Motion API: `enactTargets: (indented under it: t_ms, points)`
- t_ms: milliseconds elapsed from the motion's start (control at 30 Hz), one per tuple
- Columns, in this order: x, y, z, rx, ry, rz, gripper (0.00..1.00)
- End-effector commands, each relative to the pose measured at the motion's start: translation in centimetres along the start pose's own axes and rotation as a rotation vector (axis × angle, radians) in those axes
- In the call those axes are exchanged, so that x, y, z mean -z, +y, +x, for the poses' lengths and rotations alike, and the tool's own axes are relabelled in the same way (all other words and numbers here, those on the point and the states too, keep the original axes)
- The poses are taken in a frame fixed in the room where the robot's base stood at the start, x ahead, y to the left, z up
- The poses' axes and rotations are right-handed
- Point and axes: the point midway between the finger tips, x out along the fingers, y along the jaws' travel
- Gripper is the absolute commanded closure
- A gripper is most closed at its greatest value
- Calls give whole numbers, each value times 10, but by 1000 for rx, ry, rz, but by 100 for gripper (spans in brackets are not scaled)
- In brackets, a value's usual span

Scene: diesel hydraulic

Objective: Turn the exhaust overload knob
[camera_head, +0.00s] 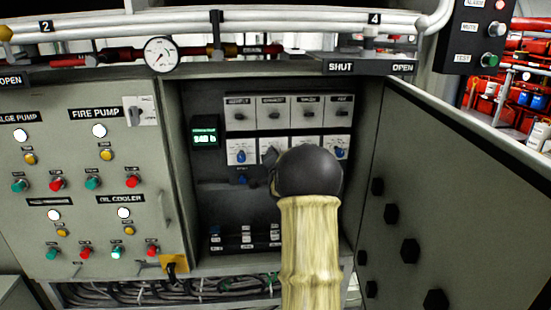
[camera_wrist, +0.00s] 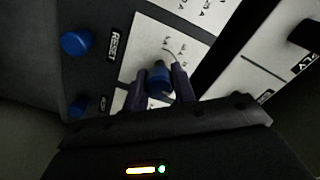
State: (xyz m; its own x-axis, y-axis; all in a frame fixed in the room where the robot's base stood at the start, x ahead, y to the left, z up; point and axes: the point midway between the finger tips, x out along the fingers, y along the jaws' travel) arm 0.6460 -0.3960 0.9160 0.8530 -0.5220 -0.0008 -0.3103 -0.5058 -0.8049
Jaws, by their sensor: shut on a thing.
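In the wrist view, a blue knob (camera_wrist: 158,82) sits on a white plate with a printed scale. My gripper (camera_wrist: 159,86) has its two dark fingers on either side of this knob and is shut on it. The knob's name cannot be read. In the head view, white plates with blue knobs (camera_head: 240,156) stand in a row inside the open cabinet. My round black wrist and pale arm cover part of that row, and the gripper and held knob are mostly hidden there.
Blue round controls (camera_wrist: 76,43) beside RESET labels lie close to the gripper. The open cabinet door (camera_head: 450,190) with black knobs stands at right. A panel of lamps and buttons (camera_head: 85,190) is at left. Pipes and a gauge (camera_head: 161,54) run above the cabinet.

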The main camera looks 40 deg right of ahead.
Motion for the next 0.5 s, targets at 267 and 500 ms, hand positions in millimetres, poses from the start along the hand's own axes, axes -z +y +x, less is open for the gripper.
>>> enactTargets:
  t_ms: [267,500]
  points:
    - [4,-1,0,5,8,153,96]
    - [4,-1,0,5,8,197,96]
